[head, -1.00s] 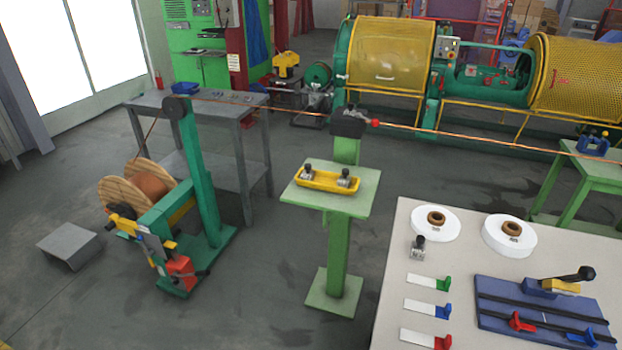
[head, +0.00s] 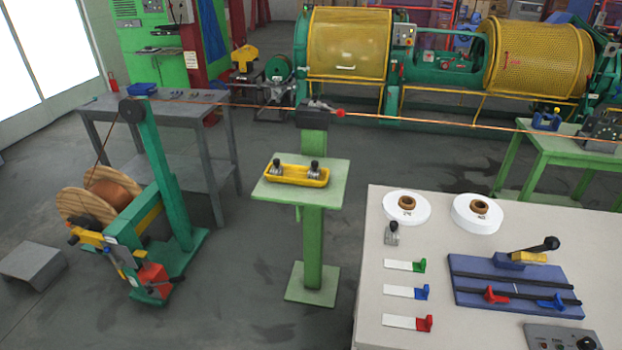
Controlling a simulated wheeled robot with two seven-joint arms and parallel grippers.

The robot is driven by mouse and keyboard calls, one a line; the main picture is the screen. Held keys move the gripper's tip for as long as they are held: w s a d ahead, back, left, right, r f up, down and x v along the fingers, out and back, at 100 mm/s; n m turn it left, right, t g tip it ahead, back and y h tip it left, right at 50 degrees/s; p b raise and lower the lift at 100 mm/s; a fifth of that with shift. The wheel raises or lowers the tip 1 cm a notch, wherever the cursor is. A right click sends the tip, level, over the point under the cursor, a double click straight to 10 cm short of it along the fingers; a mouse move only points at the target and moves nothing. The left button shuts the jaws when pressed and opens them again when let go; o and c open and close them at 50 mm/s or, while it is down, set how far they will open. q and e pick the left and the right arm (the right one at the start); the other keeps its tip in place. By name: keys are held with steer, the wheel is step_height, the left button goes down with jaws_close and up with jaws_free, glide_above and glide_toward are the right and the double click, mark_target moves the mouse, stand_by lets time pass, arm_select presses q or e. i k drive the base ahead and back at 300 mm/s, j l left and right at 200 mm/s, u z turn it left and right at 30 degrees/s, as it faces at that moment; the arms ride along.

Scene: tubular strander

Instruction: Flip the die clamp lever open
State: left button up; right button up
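The die clamp (head: 313,117) is a dark block on top of a green post at the middle of the head view. Its lever ends in a red knob (head: 340,113) on the block's right side and lies roughly level. The copper wire (head: 430,122) runs past the block, from the pulley on the left towards the right. Whether the clamp is open or closed is too small to tell. Neither of my grippers is in view.
A green shelf (head: 336,190) on the post carries a yellow tray (head: 285,174) with two small metal pieces. A pale table (head: 400,255) with spools and a blue fixture stands at the right. The wire reel stand (head: 150,170) is at the left. Grey floor between is clear.

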mark_target(340, 111)
steer(key=i+j, duration=0.5)
steer(key=j, duration=0.15)
steer(key=i+j, duration=0.55)
